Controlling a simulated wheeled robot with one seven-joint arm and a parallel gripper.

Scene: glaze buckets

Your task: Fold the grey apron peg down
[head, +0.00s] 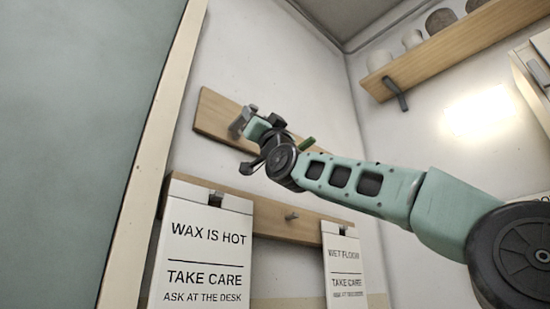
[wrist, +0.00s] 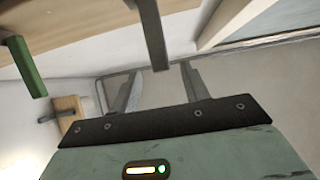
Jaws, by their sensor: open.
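The grey peg (wrist: 152,35) sticks out from the wooden board (head: 217,114) on the wall. In the wrist view its free end shows between the tips of my gripper (wrist: 160,72), with no clear contact. In the head view my gripper (head: 244,117) is at the board's left part, where the grey peg and the grey fingers are hard to tell apart. My gripper is open, with nothing held. A green peg (head: 307,143) sticks out farther right on the same board. It also shows at the left of the wrist view (wrist: 25,66).
Below is a wooden rail (head: 268,216) with a small grey knob (head: 291,216). A "wax is hot" sign (head: 207,240) and a "wet floor" sign (head: 345,265) hang there. A shelf (head: 440,53) with pots is at upper right. A large grey-green panel (head: 80,120) stands left.

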